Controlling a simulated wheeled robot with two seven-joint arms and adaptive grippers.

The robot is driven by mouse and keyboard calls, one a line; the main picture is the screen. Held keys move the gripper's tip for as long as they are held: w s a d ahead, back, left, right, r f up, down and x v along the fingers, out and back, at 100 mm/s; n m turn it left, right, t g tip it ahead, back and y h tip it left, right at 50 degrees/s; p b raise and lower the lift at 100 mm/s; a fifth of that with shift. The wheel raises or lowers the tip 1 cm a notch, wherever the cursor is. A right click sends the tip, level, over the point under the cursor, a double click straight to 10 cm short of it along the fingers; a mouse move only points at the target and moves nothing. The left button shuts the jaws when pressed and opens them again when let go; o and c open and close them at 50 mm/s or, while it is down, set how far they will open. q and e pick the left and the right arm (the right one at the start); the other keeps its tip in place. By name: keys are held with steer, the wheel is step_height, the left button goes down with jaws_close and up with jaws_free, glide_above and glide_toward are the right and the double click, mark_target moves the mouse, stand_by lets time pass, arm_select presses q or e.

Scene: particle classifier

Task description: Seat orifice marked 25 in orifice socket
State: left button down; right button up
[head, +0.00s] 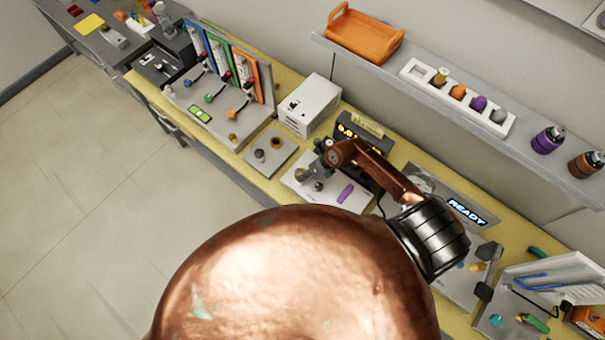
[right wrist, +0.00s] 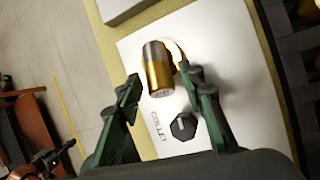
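In the right wrist view, a cylinder (right wrist: 157,70) with a grey upper part and a brass lower part lies between my right gripper's (right wrist: 164,80) fingertips. The two dark green fingers stand apart with a narrow gap on each side of it. Small marks near its near end are too small to read. Behind it is a pale plate (right wrist: 135,50) with a bright ring edge partly hidden by the cylinder. In the head view my right gripper (head: 312,168) is small and dark over the white panel (head: 330,202). No socket labelled for an orifice is readable. My left gripper is not in view.
The plate bears the word COLLET beside a dark knob (right wrist: 183,126). A white rack (head: 428,88) with several coloured pieces stands on the shelf. A white box (head: 307,103) is behind the panel.

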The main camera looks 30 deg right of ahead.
jaws_close()
steer(key=shift+r, duration=0.2)
stand_by(0.3)
